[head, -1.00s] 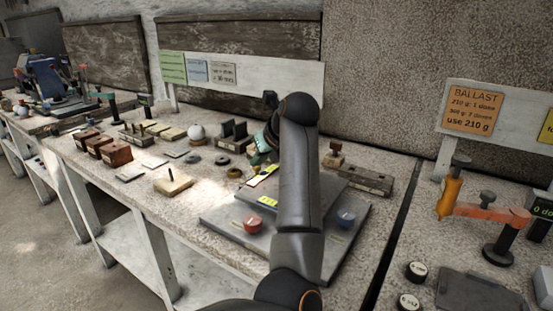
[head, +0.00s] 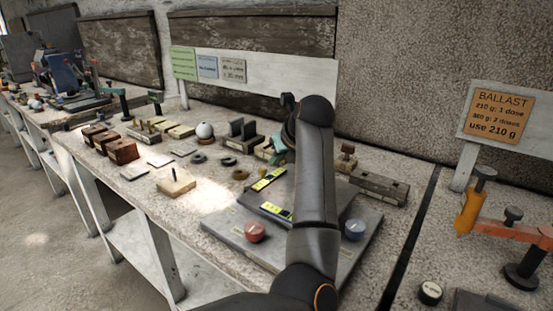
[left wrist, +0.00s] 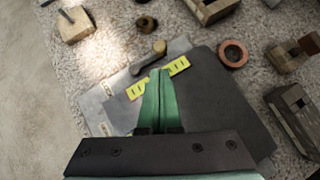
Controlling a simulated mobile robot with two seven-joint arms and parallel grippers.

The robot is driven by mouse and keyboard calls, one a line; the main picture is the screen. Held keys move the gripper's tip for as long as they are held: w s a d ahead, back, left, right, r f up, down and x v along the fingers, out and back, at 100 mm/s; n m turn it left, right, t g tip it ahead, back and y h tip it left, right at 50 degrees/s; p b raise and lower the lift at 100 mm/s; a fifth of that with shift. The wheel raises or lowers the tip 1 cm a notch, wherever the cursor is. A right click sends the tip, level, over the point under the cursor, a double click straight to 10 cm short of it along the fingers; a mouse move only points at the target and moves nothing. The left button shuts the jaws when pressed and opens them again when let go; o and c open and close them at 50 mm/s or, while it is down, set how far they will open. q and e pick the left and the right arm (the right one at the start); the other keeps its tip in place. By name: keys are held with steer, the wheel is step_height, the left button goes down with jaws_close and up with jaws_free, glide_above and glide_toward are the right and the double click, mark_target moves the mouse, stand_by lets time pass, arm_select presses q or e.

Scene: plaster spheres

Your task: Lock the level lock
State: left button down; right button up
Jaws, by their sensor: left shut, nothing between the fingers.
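A grey levelling plate (head: 230,228) lies on the bench with a darker raised plate on it. Two yellow level vials with black marks show there, one at the upper left (head: 268,179) and one nearer (head: 276,212). A red knob (head: 255,232) and a blue knob (head: 354,229) stand on the plate. In the left wrist view a short lever with a rounded head (left wrist: 148,57) lies beside a yellow vial (left wrist: 157,80); it may be the lock. My left gripper (left wrist: 160,72), with green fingers, is shut and empty, its tips over that vial near the lever. Contact cannot be told.
Behind the plate are a white sphere (head: 205,130), dark rings and blocks. A wooden block with a pin (head: 176,183) stands to the left. A grey slotted block (head: 379,187) is at the right. An orange clamp (head: 500,229) stands beyond the bench gap.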

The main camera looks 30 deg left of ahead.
mark_target(264, 172)
arm_select(q)
steer(key=x, duration=0.7)
steer(key=shift+a+f, duration=0.1)
steer(key=shift+f, duration=0.05)
stand_by(0.3)
